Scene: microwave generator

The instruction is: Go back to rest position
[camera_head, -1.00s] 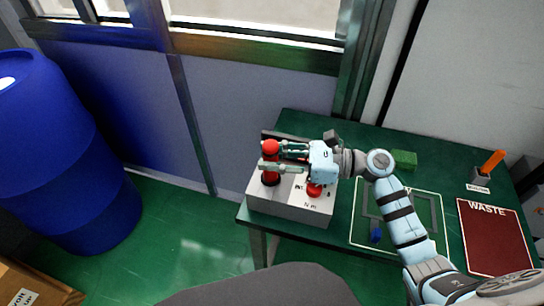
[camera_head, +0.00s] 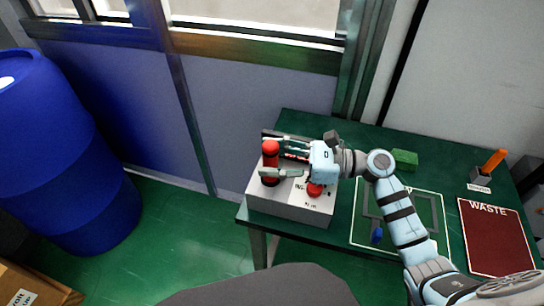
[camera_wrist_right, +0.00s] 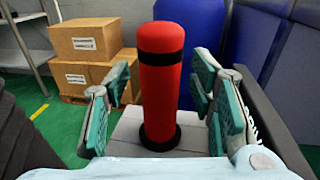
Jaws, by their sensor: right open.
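My right gripper (camera_head: 284,159) is open over the grey box (camera_head: 290,208) on the green table. A red upright cylinder with black bands (camera_head: 270,155) stands on the box, and its lower part shows between the fingers. In the right wrist view the red cylinder (camera_wrist_right: 161,85) stands upright between the spread fingers, with gaps on both sides. A red knob (camera_head: 314,190) sits on the box beneath my right wrist, partly hidden by it. My left gripper is not in view.
On the table are a green block (camera_head: 404,159), a small holder with an orange handle (camera_head: 481,178), a dark red WASTE area (camera_head: 494,238) and a blue item (camera_head: 376,235). A blue barrel (camera_head: 62,150) stands at left. Cardboard boxes (camera_wrist_right: 88,40) show in the wrist view.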

